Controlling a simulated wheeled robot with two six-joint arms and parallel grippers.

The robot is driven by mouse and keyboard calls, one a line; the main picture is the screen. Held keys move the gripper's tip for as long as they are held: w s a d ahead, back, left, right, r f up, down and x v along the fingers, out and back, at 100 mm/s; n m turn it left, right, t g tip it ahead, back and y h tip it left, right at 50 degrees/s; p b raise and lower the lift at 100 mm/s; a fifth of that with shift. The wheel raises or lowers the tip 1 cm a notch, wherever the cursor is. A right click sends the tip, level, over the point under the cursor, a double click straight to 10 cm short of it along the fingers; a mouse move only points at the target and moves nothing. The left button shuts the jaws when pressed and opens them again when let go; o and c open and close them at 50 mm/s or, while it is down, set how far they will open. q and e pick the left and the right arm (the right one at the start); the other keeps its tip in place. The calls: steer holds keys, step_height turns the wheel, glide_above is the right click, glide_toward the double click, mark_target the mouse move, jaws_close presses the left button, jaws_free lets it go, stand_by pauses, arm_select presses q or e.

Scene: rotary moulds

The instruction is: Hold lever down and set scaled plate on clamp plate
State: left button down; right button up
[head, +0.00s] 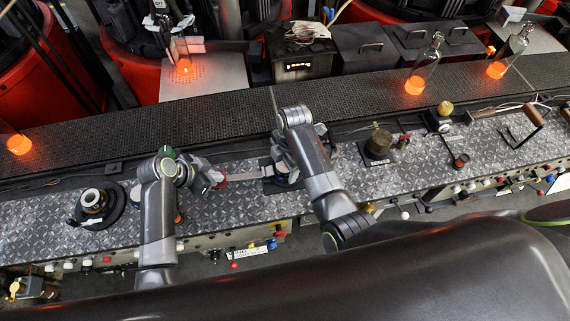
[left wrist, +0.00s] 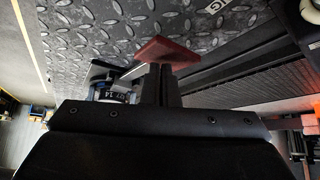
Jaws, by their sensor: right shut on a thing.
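The lever's red grip (head: 219,178) lies on the patterned metal bench, with a pale bar running right toward the clamp. My left gripper (head: 209,177) is at this grip. In the left wrist view the red grip (left wrist: 168,52) sits at the tips of my left fingers (left wrist: 160,78), which look closed together. My right gripper (head: 286,168) is shut on the scaled plate (head: 287,180), mostly hidden, over the dark clamp plate (head: 270,186).
A dark conveyor (head: 190,127) with glowing bottles runs behind. Knobs line the front edge.

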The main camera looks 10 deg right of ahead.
steer(key=o, duration=1.3)
steer(key=shift+s+d+f, duration=0.2)
steer(key=shift+s+f, duration=0.1)
steer(key=shift+f, duration=0.25)
steer(key=o, duration=0.4)
steer(key=shift+w+f, duration=0.1)
steer(key=shift+w, duration=0.05)
steer(key=shift+c, duration=0.2)
steer(key=r, duration=0.6)
steer(key=w+r, duration=0.1)
steer(key=r, duration=0.2)
steer(key=shift+d+r, duration=0.15)
steer(key=shift+d, duration=0.1)
